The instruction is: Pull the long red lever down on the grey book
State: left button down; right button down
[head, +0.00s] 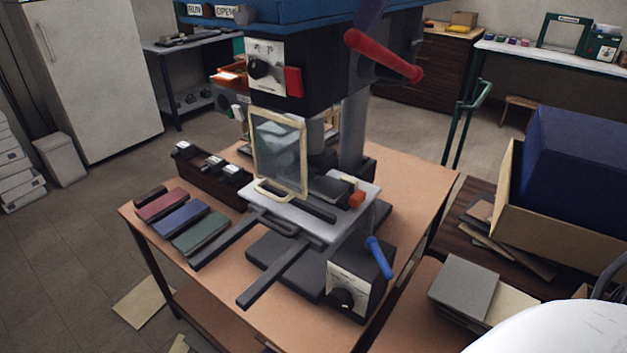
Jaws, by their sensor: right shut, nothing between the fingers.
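The long red lever (384,55) sticks out from the upper right of the black press head (330,75), its grip sloping down to the right. A pale plate (345,213) lies under the head, with dark flat pieces on it; I cannot tell whether one is a book. A framed clear guard (279,155) stands in front and hides part of that space. A grey book-like slab (464,287) lies on a stack at the right. A white rounded part of my own arm shows at the lower right. I see no fingers of either gripper, and nothing touches the lever.
The press stands on a wooden table (405,185) with coloured swatches (180,220) at left. A blue lever (379,257) and a dial box (345,290) sit at its front. A box with a blue block (580,155) stands at right. Open space lies right of the red lever.

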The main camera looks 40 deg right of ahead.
jog(key=shift+r, duration=2.55)
